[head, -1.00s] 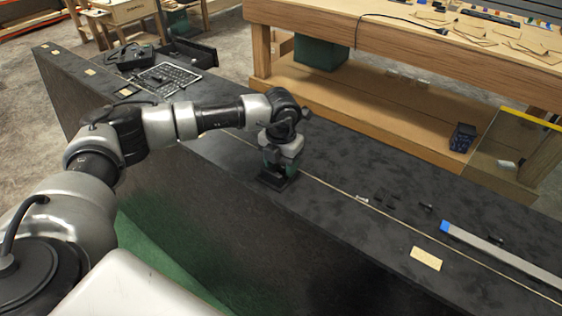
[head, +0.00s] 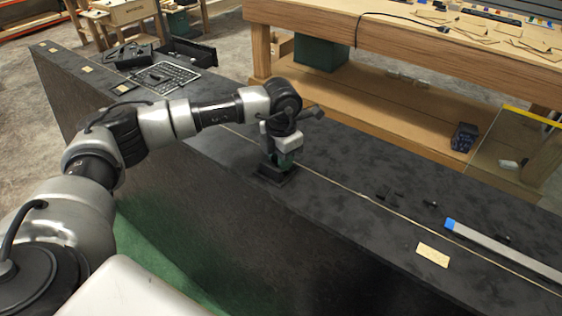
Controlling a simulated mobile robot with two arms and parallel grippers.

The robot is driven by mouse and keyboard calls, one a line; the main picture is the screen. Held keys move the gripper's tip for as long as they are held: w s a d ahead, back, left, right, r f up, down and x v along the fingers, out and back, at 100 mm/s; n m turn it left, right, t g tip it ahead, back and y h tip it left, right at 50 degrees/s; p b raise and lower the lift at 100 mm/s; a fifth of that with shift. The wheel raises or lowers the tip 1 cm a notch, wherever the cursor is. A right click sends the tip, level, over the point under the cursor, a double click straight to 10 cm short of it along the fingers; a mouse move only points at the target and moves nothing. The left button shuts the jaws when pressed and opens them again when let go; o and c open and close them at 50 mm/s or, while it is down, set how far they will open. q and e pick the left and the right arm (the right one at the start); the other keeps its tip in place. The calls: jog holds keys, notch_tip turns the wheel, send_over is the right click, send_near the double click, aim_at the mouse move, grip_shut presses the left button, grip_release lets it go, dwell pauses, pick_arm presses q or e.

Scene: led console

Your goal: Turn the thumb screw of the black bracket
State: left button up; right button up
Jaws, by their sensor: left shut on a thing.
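The black bracket (head: 267,175) stands on the dark bench top near its front edge, in the middle of the head view. My left gripper (head: 284,163) points down at the bracket from above and touches or nearly touches it. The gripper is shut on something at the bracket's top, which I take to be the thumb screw. The screw itself is hidden by the fingers. My right gripper is not in view.
A silver bar with a blue end (head: 500,247) and a wooden label (head: 432,255) lie at the right of the bench. A black open tray (head: 188,53) and a grid plate (head: 166,77) are at the far left.

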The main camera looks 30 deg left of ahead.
pick_arm(q)
jog(key=o, duration=0.8)
jog(key=shift+r, duration=0.1)
jog(key=shift+o, duration=0.8)
notch_tip(320, 180, up, 11)
jog(key=b, duration=0.1)
jog(key=shift+b, duration=0.35)
